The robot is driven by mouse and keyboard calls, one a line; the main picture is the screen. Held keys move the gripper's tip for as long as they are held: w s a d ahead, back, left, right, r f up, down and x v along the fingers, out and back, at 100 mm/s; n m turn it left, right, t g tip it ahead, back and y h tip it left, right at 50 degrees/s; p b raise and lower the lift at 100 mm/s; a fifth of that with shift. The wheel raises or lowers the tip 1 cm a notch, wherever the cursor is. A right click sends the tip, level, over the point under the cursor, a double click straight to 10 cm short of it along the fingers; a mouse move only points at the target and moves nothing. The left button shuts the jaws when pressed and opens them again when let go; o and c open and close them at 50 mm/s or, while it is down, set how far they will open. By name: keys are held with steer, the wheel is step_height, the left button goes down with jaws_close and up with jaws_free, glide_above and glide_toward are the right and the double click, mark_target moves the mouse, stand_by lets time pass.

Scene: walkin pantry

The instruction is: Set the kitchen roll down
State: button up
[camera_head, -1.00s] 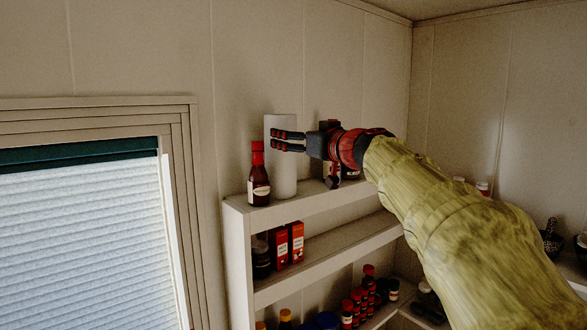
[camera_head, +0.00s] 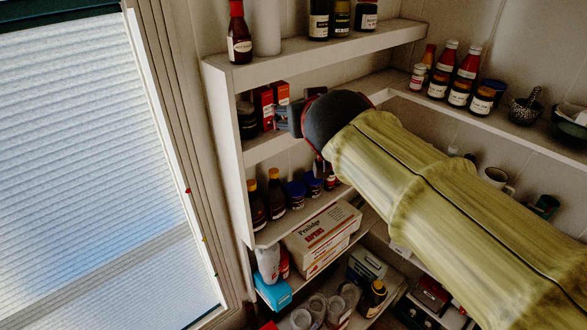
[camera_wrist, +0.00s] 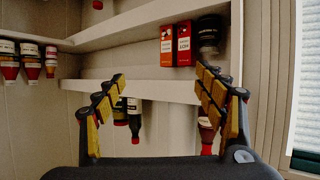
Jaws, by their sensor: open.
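The kitchen roll (camera_head: 266,30) is a plain white cylinder standing upright on the top shelf (camera_head: 300,55), just right of a red-capped sauce bottle (camera_head: 238,35). Its top is cut off in the head view. In the wrist view, which is upside down, the roll (camera_wrist: 177,128) shows beyond my fingers, apart from them. My gripper (camera_wrist: 160,80) is open and empty. In the head view my gripper (camera_head: 293,117) is below the roll, in front of the second shelf, its fingers largely hidden by my wrist.
Red boxes (camera_head: 265,108) and a dark jar (camera_head: 246,120) stand on the second shelf close to my gripper. Dark bottles (camera_head: 319,20) stand right of the roll with a gap between. Lower shelves are crowded. A window (camera_head: 90,170) is at left.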

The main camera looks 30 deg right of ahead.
steer(key=s+a+f+n+g+y, duration=0.2)
steer(key=s+a+f, duration=0.4)
steer(key=s+f, duration=0.3)
steer(key=s+a+f+n+g+y, duration=0.2)
steer(key=s+a+f, duration=0.5)
steer(key=f, duration=0.6)
steer(key=s+g+y, duration=0.1)
steer(key=s+g, duration=0.1)
steer(key=shift+s+a+g, duration=0.2)
steer(key=shift+s+g, duration=0.1)
steer(key=shift+f, duration=0.1)
step_height(320, 180, down, 32)
steer(key=b, duration=3.2)
steer(key=shift+f, duration=0.15)
